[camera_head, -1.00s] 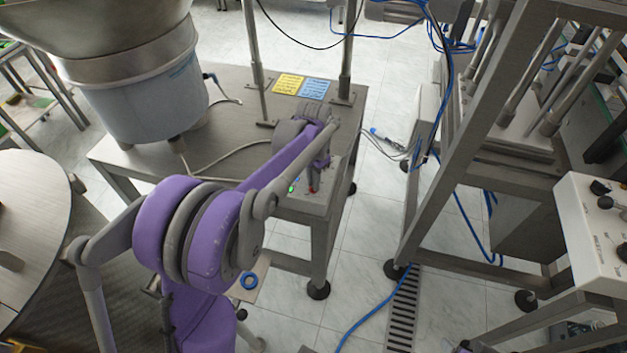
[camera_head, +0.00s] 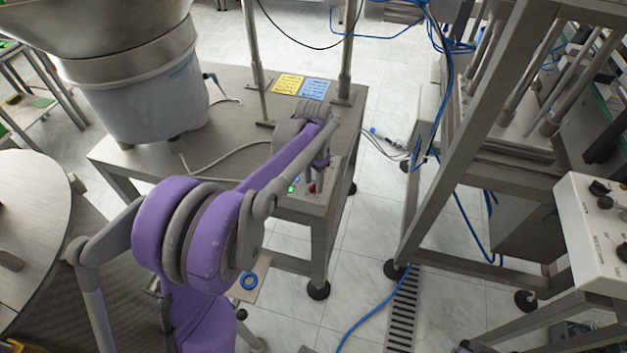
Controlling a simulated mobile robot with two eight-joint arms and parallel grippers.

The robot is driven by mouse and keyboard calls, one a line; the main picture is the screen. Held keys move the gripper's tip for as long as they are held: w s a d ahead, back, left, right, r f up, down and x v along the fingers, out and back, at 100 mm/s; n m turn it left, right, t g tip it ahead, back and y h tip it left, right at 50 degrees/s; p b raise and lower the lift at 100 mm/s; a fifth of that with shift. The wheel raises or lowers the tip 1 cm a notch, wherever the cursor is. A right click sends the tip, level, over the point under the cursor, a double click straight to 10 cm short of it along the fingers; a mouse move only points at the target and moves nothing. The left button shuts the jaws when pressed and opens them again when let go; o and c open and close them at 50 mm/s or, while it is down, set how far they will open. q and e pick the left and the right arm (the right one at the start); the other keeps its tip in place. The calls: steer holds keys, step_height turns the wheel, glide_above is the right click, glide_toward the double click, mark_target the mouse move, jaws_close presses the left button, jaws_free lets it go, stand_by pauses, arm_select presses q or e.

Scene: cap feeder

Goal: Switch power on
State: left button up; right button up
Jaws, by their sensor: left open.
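A small control panel sits at the front right corner of the steel table (camera_head: 240,112). It carries a green light or button (camera_head: 292,188) and a red button (camera_head: 313,188); other switches on it are hidden or too small to tell. My left arm, purple and grey, reaches over the table from the lower left. My left gripper (camera_head: 312,177) hangs at this panel, close above the red and green parts; it is open. My wrist hides much of it, and I cannot tell if a finger touches a switch. My right gripper is out of view.
A big bowl feeder (camera_head: 150,95) stands on the table at the left. Yellow (camera_head: 288,84) and blue (camera_head: 314,88) labels lie behind my wrist, between upright posts. A metal frame (camera_head: 450,150) stands at the right, with a white control box (camera_head: 597,230). Tiled floor lies between.

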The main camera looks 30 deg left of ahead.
mark_target(314, 185)
arm_select(q)
step_height(314, 185, up, 10)
steer(key=p, duration=0.1)
steer(key=shift+r, duration=0.25)
steer(key=shift+s+d, duration=0.1)
stand_by(0.3)
steer(key=s+d+n+t+p, duration=0.1)
steer(key=s+d, duration=0.4)
steer(key=s, duration=0.5)
steer(key=s+d+n+t+p, duration=0.2)
steer(key=s+d+t+p, duration=0.2)
steer(key=s, duration=0.7)
steer(key=shift+s+d+f+p, duration=0.15)
steer(key=shift+d+f+p, duration=0.3)
steer(key=shift+d, duration=0.45)
